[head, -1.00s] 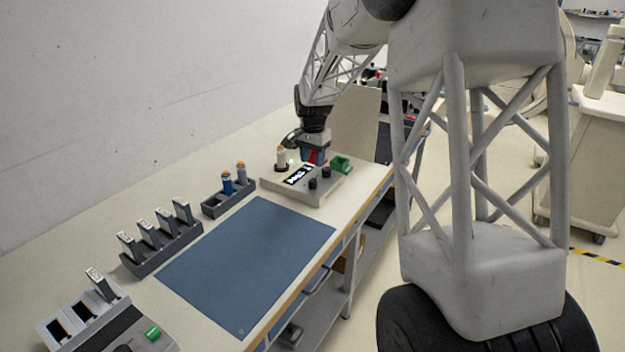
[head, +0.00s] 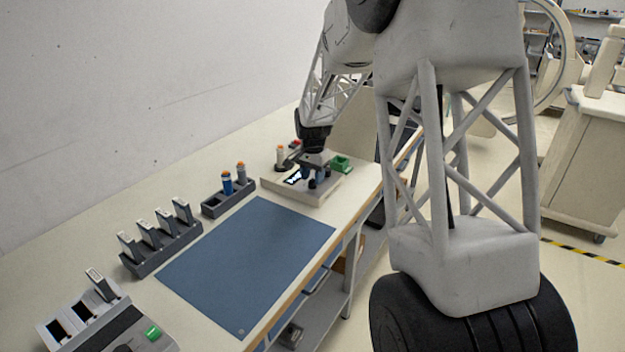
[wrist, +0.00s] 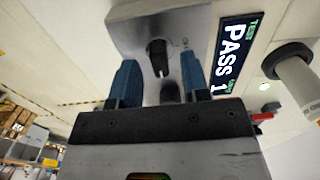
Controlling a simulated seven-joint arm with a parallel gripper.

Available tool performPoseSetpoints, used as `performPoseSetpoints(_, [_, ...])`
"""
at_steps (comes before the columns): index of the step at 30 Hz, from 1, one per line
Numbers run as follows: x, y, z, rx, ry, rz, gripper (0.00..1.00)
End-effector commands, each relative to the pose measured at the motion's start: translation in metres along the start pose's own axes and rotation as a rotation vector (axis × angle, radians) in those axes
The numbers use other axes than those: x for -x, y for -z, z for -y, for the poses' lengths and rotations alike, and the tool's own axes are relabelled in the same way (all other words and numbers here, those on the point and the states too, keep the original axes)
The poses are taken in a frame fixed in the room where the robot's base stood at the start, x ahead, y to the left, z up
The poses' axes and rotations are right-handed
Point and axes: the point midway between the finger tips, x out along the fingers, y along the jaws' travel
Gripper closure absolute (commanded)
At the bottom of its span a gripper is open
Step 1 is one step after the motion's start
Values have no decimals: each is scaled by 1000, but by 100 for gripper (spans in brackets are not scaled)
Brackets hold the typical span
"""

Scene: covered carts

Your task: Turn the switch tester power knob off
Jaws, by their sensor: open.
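The switch tester (head: 285,188) is a pale box near the far end of the bench, with a lit display (head: 293,179) and dark knobs on top. In the wrist view the display (wrist: 233,58) reads "PASS 1", partly cut off. A black knob (wrist: 157,55) with a pointer ridge shows on the tester's panel, with small lettering beside it. A second dark knob (wrist: 170,93) is partly hidden by my gripper body. My gripper (wrist: 159,72) is open, its blue fingers either side of the first knob in this view. I cannot tell whether they touch it.
A green block (head: 341,162) is at the tester's far right. The mat is clear.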

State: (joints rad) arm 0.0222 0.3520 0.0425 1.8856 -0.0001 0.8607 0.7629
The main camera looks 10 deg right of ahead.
Motion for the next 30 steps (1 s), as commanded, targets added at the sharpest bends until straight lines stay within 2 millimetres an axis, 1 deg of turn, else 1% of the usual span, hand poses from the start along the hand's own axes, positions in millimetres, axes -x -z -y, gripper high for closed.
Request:
performPoseSetpoints(3, [-8, 0, 0, 0, 1, -1, 57])
performPoseSetpoints(6, [-12, 0, 0, 0, 1, -1, 57])
performPoseSetpoints(15, [-13, 0, 0, 0, 1, -1, 57])
performPoseSetpoints(17, [-13, 0, 0, 0, 1, -1, 65])
performPoseSetpoints(21, [-13, 0, 0, 0, 1, -1, 87])
performPoseSetpoints(24, [-13, 0, 0, 0, 1, -1, 100])
performPoseSetpoints(30, [-13, 0, 0, 4, 1, -1, 100])
